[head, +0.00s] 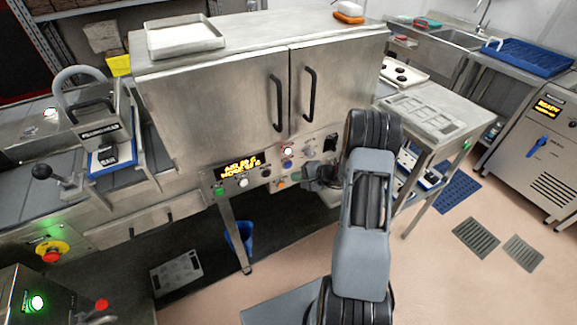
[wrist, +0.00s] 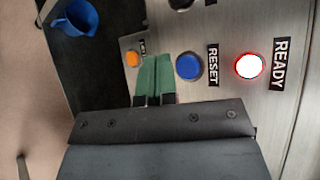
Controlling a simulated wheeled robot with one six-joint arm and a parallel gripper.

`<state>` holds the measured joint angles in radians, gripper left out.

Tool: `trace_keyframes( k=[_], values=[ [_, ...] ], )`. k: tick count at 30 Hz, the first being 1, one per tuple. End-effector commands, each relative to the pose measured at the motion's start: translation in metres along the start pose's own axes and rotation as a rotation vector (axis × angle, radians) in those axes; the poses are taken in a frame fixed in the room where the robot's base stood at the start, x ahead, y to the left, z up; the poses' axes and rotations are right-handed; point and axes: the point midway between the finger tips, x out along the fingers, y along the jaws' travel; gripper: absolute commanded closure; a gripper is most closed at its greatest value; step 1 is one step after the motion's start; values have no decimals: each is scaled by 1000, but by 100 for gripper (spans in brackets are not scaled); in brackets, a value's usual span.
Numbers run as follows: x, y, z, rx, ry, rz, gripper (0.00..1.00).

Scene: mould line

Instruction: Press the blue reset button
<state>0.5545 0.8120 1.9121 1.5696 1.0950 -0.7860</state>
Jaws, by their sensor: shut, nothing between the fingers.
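The blue reset button (wrist: 189,67) is a round button beside its RESET label on the metal panel in the wrist view. It also shows small in the head view (head: 287,164). My gripper (wrist: 153,76) is shut and empty, its green fingers together. In the wrist view the fingertips are left of the blue button, between it and an orange button (wrist: 133,59). I cannot tell whether they touch the panel. In the head view my gripper (head: 306,177) is in front of the panel, just right of and below the blue button.
A lit READY lamp (wrist: 249,66) sits right of the blue button in the wrist view. The panel also has an amber display (head: 242,166) and a black knob (head: 330,143). Cabinet doors (head: 300,90) are above. A blue bucket (head: 239,238) stands below.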

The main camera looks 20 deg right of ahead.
Motion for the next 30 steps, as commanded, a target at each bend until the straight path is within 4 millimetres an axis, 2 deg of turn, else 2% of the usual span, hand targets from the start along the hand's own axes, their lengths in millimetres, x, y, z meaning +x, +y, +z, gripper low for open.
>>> trace_keyframes(
  k=[9,30],
  values=[
    [15,-9,-11,-1,0,-1,100],
    [16,-11,-12,0,0,-1,100]
  ],
)
